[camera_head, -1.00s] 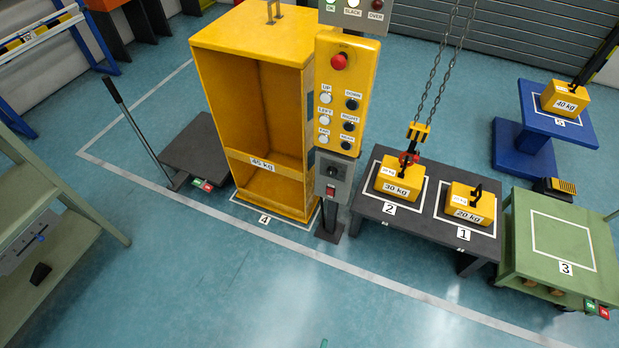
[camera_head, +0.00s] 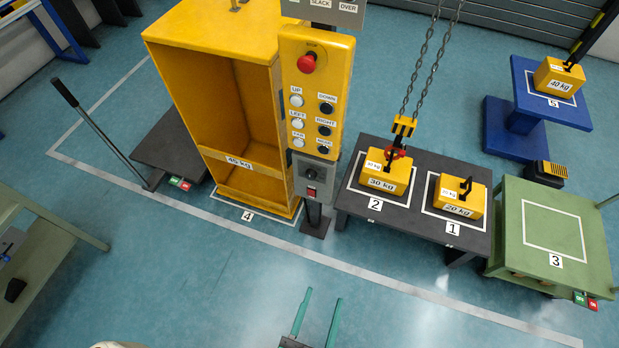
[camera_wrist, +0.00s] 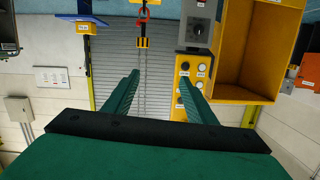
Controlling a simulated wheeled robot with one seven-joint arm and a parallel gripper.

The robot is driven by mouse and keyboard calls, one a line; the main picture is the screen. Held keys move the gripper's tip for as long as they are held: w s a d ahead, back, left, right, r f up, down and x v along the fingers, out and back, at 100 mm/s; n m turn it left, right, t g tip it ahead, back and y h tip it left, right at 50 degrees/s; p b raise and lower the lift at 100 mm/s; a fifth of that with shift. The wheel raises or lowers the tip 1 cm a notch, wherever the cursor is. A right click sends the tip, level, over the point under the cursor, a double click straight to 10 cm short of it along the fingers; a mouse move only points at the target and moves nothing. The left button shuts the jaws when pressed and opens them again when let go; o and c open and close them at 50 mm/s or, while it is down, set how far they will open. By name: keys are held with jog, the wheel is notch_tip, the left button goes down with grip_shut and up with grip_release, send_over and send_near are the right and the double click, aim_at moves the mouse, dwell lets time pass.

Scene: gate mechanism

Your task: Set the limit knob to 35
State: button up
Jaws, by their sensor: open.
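The limit knob (camera_head: 309,173) is a small dark dial on a grey box (camera_head: 303,186) below the yellow button panel (camera_head: 318,95). A red switch (camera_head: 311,192) sits under the knob. The knob's setting is too small to read. My gripper (camera_head: 324,296) has two green fingers, apart and empty, low in the head view and well short of the box. The wrist view is upside down. There the fingers (camera_wrist: 159,76) are open, and the grey box with its knob (camera_wrist: 197,30) is above and right of the fingertips.
A yellow cabinet (camera_head: 243,185) marked 45 kg stands left of the panel post. A dark table (camera_head: 416,216) with 30 kg and 20 kg weights is to the right, the chain hook (camera_head: 400,142) at the 30 kg weight. A green table (camera_head: 556,260) is farther right. Floor before the post is clear.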

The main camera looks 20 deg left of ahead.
jog(key=w+a+f+m+t, duration=0.1)
jog(key=w+a+f, duration=0.75)
jog(key=w, duration=0.25)
send_near(310, 178)
jog(key=shift+t+y, duration=0.3)
jog(key=shift+t, duration=0.1)
jog(key=w, duration=0.7)
jog(key=shift+w+f, duration=0.3)
jog(key=shift+w, duration=0.1)
jog(key=c, duration=1)
